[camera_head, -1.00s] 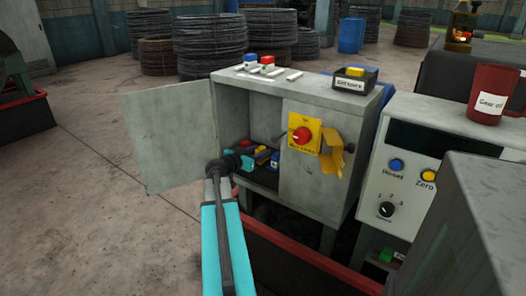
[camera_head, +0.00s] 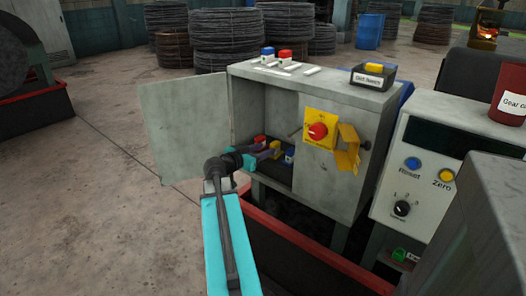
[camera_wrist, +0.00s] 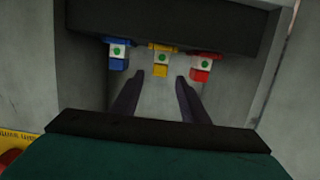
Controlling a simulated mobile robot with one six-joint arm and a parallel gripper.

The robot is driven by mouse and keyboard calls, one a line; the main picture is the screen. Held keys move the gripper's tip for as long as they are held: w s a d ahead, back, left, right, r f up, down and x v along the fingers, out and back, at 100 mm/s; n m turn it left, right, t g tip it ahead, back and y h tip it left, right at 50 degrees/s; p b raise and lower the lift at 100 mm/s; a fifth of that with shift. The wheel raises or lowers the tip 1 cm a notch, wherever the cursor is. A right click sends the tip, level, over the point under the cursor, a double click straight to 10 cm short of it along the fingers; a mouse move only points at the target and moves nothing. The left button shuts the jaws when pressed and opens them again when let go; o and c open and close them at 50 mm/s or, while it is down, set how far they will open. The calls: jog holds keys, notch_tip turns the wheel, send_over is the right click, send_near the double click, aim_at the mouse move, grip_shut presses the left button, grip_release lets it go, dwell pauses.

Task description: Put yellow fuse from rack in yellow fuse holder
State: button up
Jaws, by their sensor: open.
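The yellow fuse (camera_wrist: 161,58), a white-faced block with a green dot, sits in the middle holder inside the open cabinet, between a blue one (camera_wrist: 118,53) and a red one (camera_wrist: 202,65). Its yellow also shows in the head view (camera_head: 274,145). My gripper (camera_wrist: 158,80) is open and empty, its two dark fingers pointing at the yellow fuse, one to each side, with no contact visible. In the head view my gripper (camera_head: 266,152) reaches into the cabinet opening. The rack (camera_head: 290,66) on the cabinet top holds a blue and a red fuse, no yellow one.
The cabinet's left door (camera_head: 185,125) stands open. Its right door (camera_head: 326,175) carries a red switch (camera_head: 317,131) and a yellow flap (camera_head: 347,150). A black old-fuses box (camera_head: 372,80) on top contains a yellow piece. A control box (camera_head: 425,170) stands right.

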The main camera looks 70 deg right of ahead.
dwell(0.4)
